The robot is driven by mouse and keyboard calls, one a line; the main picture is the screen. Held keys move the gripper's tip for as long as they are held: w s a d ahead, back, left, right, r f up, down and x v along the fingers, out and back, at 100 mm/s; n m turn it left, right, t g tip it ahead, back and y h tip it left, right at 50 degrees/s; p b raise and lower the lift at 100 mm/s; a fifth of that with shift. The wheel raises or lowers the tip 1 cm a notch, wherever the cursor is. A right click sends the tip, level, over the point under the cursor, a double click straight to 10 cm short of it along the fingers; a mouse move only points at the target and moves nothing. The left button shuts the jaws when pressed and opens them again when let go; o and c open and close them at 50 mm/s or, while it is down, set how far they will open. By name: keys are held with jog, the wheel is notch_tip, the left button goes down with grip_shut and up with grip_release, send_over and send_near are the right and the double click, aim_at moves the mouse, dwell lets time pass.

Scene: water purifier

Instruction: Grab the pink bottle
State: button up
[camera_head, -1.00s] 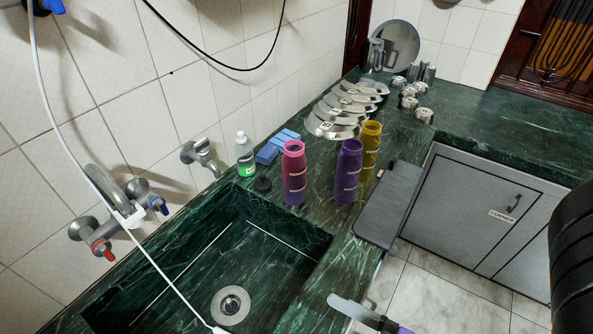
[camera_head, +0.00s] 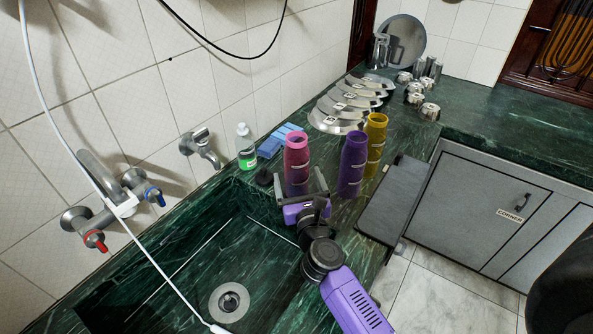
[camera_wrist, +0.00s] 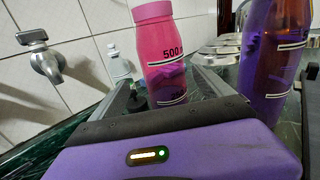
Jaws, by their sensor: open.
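The pink bottle (camera_head: 297,163) stands upright on the green counter beside the sink. It also shows in the wrist view (camera_wrist: 160,55), rising between and beyond my two fingers. My gripper (camera_head: 299,181) is open and low at the near side of the pink bottle, with one finger to each side of its lower part. The fingers are apart from each other; whether either touches the bottle I cannot tell. The bottle's base is hidden behind my gripper.
A purple bottle (camera_head: 351,165) stands close on the right, with a yellow bottle (camera_head: 376,142) behind it. A green soap bottle (camera_head: 246,152) and blue sponges (camera_head: 275,142) are to the left. The sink (camera_head: 190,265) lies in front. Metal plates (camera_head: 338,118) are behind.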

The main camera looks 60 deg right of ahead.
jog(key=p+x, duration=0.1)
jog(key=x, duration=0.7)
jog(key=shift+s+d+r, duration=0.15)
jog(key=shift+d+r, duration=0.1)
jog(key=shift+d, duration=0.1)
jog(key=shift+c, duration=0.4)
jog(key=c, duration=1.8)
jog(key=shift+r, duration=0.1)
grip_shut()
jog(key=shift+r, duration=0.15)
